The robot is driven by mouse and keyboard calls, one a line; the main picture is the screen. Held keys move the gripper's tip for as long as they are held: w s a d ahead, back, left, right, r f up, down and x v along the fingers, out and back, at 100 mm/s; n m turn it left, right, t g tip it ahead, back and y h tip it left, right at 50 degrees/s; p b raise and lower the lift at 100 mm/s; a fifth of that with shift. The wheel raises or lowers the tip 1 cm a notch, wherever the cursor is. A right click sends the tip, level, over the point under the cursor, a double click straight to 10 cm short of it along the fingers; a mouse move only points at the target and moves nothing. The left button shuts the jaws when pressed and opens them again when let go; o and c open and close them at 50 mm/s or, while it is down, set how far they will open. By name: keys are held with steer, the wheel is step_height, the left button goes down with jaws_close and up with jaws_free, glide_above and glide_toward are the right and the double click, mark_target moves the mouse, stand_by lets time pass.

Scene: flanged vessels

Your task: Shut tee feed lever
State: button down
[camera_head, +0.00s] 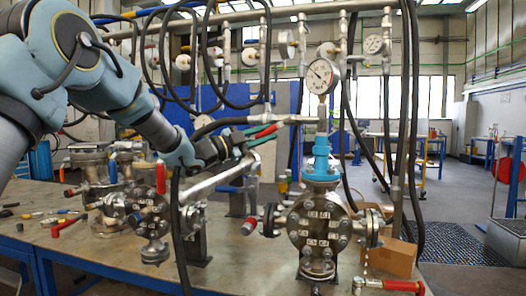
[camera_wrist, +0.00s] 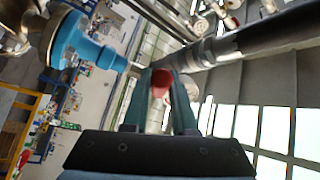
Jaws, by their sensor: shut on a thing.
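The tee feed lever, with a red grip (camera_head: 266,132), is at mid-height left of the pressure gauge (camera_head: 321,76). A grey pipe runs from it to the stem under the gauge, above the blue fitting (camera_head: 321,160) of the right flanged vessel (camera_head: 318,224). My gripper (camera_head: 273,130) reaches in from the left, its teal fingers shut on the red grip. In the wrist view the red grip (camera_wrist: 161,82) sits between the fingers of my gripper (camera_wrist: 162,74). The blue fitting (camera_wrist: 88,48) shows at left there. The valve body is partly hidden.
Black hoses hang around my arm, one (camera_head: 177,235) in front of the bench. Another flanged vessel (camera_head: 150,212) with a red lever (camera_head: 160,178) stands left. Loose tools and a red-handled part (camera_head: 68,225) lie on the bench (camera_head: 90,258). A cardboard box (camera_head: 391,256) stands right.

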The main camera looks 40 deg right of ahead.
steer(key=s+d+f+n+t+h+b, duration=0.1)
steer(key=s+f+n+t+h+b, duration=0.1)
steer(key=n+t+b, duration=0.5)
steer(key=s+d+f+n+t+h+b, duration=0.1)
steer(key=s+d+n+t+h+b, duration=0.1)
steer(key=n+t+b, duration=0.5)
steer(key=s+n+b, duration=0.1)
steer(key=n+b, duration=0.3)
steer(key=b, duration=0.3)
steer(key=shift+s+d+f+n+t+h+b, duration=0.2)
steer(key=shift+f+n+t+h+b, duration=0.1)
steer(key=shift+f+n, duration=0.1)
steer(key=shift+r, duration=0.15)
steer(key=c, duration=0.7)
jaws_free()
steer(key=b+v, duration=0.1)
steer(key=v, duration=0.9)
steer(key=shift+a+f, duration=0.25)
steer(key=shift+f, duration=0.05)
